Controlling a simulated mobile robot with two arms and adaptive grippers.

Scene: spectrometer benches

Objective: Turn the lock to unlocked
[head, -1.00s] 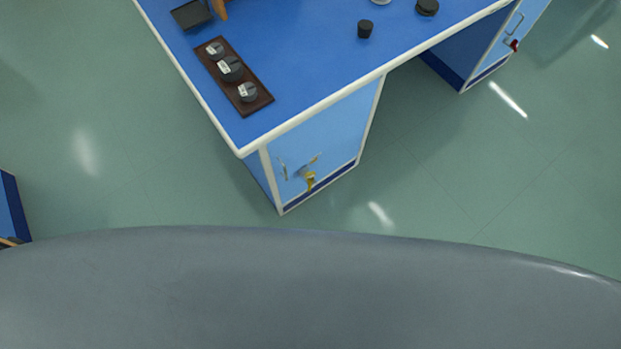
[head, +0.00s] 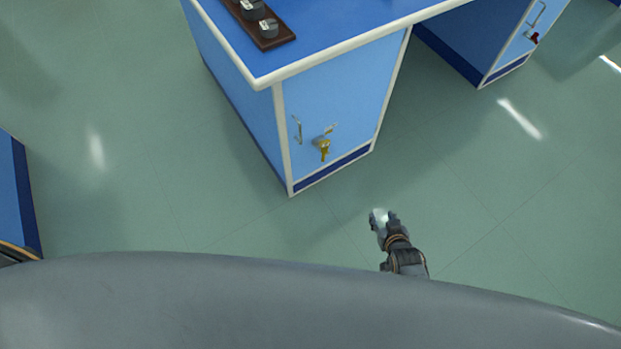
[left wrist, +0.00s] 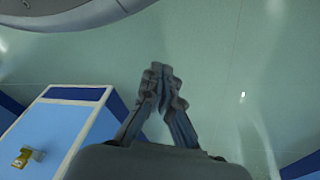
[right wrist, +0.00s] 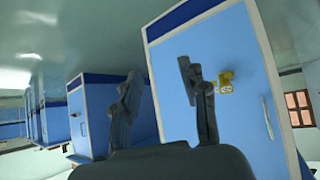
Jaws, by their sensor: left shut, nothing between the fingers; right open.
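A brass lock with a key-like yellow piece (head: 323,148) is on the light blue cabinet door (head: 345,105) under the bench corner. It also shows as a yellow piece (right wrist: 224,82) in the right wrist view, just right of a finger. My right gripper (head: 383,218) is open and empty, in front of the cabinet, apart from the lock. In the right wrist view its fingers (right wrist: 158,75) are spread. My left gripper (left wrist: 162,75) is shut and empty over the floor. A yellow lock-like piece (left wrist: 22,158) shows at lower left there; I cannot tell whether it is the same one.
A metal handle (head: 298,130) is left of the lock. The blue benchtop (head: 330,30) overhangs the door and carries a dark strip with knobs (head: 275,38). Another cabinet with a red piece (head: 535,37) stands at upper right. Open green floor lies around the cabinet.

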